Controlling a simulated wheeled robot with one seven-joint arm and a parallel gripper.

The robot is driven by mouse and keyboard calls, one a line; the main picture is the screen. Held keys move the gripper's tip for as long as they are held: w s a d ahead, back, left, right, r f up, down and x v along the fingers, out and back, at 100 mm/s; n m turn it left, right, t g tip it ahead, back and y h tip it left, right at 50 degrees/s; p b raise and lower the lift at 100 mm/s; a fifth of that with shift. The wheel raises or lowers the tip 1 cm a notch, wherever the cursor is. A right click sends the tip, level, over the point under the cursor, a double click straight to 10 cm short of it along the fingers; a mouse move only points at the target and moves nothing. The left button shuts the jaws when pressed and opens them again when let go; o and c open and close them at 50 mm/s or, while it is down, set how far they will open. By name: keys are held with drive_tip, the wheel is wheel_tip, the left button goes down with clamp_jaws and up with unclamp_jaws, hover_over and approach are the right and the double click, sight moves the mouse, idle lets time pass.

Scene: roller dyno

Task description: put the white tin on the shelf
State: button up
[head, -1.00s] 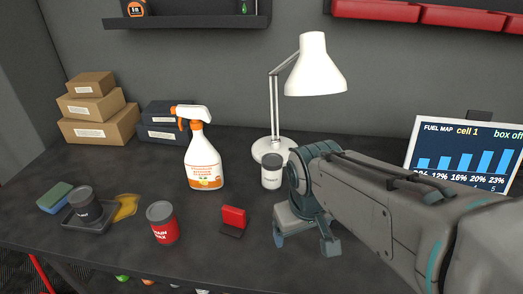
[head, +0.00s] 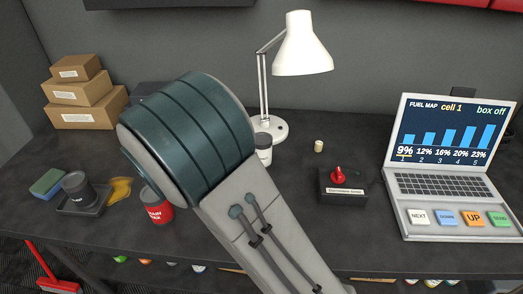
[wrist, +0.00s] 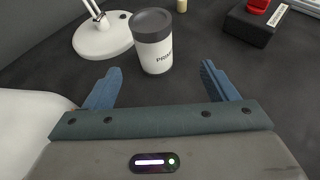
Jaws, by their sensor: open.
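The white tin (head: 264,156), with a dark grey lid, stands upright on the dark bench just in front of the lamp base, partly covered by my arm in the head view. In the wrist view the tin (wrist: 152,52) stands ahead of my gripper (wrist: 160,84), roughly between the lines of the two blue fingers but beyond their tips. My gripper is open and empty; my arm hides it in the head view. A dark shelf (head: 160,4) on the back wall shows only its lower edge at the top.
The white lamp (head: 302,48) stands behind the tin. A red-knobbed box (head: 342,190), a small cream piece (head: 319,146) and a laptop (head: 446,185) are to the right. A red tin (head: 156,208) and a tray (head: 83,210) are left. A white object (wrist: 25,125) borders my gripper's left side.

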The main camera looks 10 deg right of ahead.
sight(262, 151)
drive_tip(key=x, duration=0.6)
drive_tip(key=shift+w+d+p, duration=0.15)
drive_tip(key=shift+w+p, duration=0.2)
drive_tip(key=shift+p, duration=0.05)
drive_tip(key=x, duration=0.2)
drive_tip(key=p+x, duration=0.1)
drive_tip(key=x, duration=0.1)
drive_tip(key=shift+w+r, duration=0.15)
drive_tip(key=shift+w, duration=0.2)
drive_tip(key=shift+w+d+f, duration=0.25)
drive_tip(key=shift+d+f, duration=0.05)
drive_tip(key=shift+d, duration=0.15)
drive_tip(key=c, duration=1.2)
drive_tip(key=shift+c, duration=0.6)
drive_tip(key=shift+r, duration=0.15)
